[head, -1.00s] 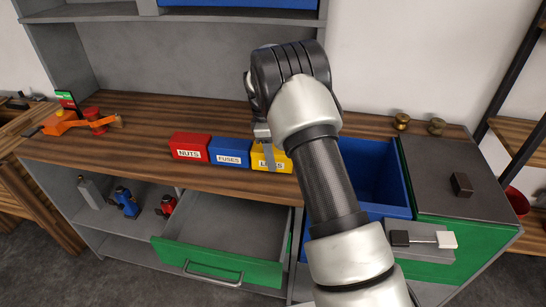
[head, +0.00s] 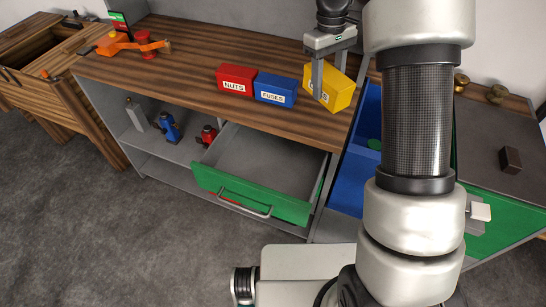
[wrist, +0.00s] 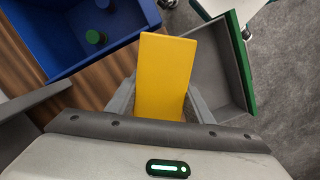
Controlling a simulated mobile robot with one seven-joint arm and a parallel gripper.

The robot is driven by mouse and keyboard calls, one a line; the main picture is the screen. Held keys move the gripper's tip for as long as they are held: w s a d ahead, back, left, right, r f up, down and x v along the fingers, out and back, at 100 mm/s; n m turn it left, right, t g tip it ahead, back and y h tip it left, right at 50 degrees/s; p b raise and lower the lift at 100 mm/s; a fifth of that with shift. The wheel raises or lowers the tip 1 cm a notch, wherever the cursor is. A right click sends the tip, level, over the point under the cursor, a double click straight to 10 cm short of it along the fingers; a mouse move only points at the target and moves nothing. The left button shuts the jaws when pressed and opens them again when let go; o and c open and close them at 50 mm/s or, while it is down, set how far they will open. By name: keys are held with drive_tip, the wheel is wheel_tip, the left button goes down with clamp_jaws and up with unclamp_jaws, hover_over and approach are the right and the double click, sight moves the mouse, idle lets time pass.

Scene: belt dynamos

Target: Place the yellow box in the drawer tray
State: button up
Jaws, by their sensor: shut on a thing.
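The yellow box (head: 343,93) is tilted between the fingers of my gripper (head: 329,80) and appears raised a little above the worktop, right of the blue box. Its label is partly covered by a finger. In the wrist view the yellow box (wrist: 164,72) stands out between both fingers of my gripper (wrist: 160,100), which is shut on it. The drawer tray (head: 246,155) is pulled out below the worktop, grey inside with a green front, and looks empty. It also shows in the wrist view (wrist: 212,78), to the right of the box.
A red NUTS box (head: 237,79) and a blue FUSES box (head: 275,88) stand side by side on the wooden worktop (head: 190,70). A blue bin (head: 350,182) lies right of the drawer. An orange tool (head: 118,45) sits at the far left.

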drive_tip(key=s+a+f+m+b, duration=0.1)
drive_tip(key=s+a+f+b, duration=0.1)
drive_tip(key=s, duration=0.6)
drive_tip(key=n+t+b, duration=0.3)
drive_tip(key=n+b, duration=0.8)
drive_tip(key=n, duration=1.5)
approach(271, 162)
drive_tip(key=s+d+f, duration=0.1)
drive_tip(key=s, duration=0.1)
drive_tip(key=s+f, duration=0.1)
drive_tip(key=s, duration=0.1)
drive_tip(key=s+d+f, duration=0.1)
drive_tip(key=s+f, duration=0.1)
drive_tip(key=shift+s+d+f, duration=0.1)
drive_tip(key=shift+s+d, duration=0.2)
drive_tip(key=shift+s, duration=0.05)
drive_tip(key=w, duration=0.1)
drive_tip(key=w+a, duration=0.1)
drive_tip(key=w, duration=0.1)
drive_tip(key=shift+w, duration=0.3)
drive_tip(key=shift+w+a, duration=0.1)
drive_tip(key=shift+w, duration=0.4)
drive_tip(key=w, duration=0.1)
drive_tip(key=w+a, duration=0.1)
drive_tip(key=w, duration=0.1)
drive_tip(key=shift+w, duration=0.2)
drive_tip(key=shift+s+f+b, duration=0.1)
drive_tip(key=shift+f+b, duration=0.3)
drive_tip(key=shift+b, duration=0.1)
